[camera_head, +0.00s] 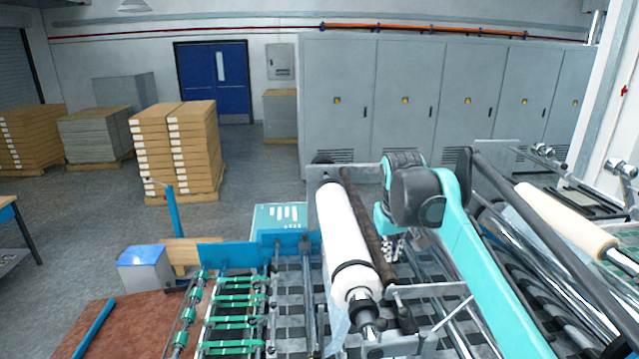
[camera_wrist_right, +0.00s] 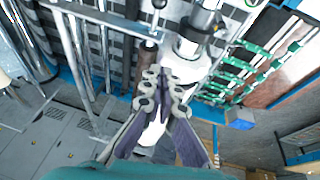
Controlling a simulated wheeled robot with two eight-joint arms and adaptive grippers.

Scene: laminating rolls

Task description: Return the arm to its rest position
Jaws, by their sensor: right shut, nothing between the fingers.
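My right arm, teal with a dark grey wrist, reaches from the lower right of the head view to the middle of the machine. My right gripper (camera_head: 392,246) points down just right of the white roll (camera_head: 343,230) and is partly hidden by the wrist. In the right wrist view my right gripper (camera_wrist_right: 165,78) has its fingers together, with nothing between them. The white roll (camera_wrist_right: 192,62) shows behind and beside the fingers there. It rests on its shaft, with a black band near the near end. I cannot tell whether the fingers touch it. My left gripper is out of view.
A dark brown bar (camera_head: 362,232) runs beside the white roll. A cream roll (camera_head: 565,220) lies at the right. Green-banded rollers (camera_head: 235,310) are at lower left. Grey cabinets (camera_head: 400,95) and stacked cartons (camera_head: 178,145) stand behind, with open floor at left.

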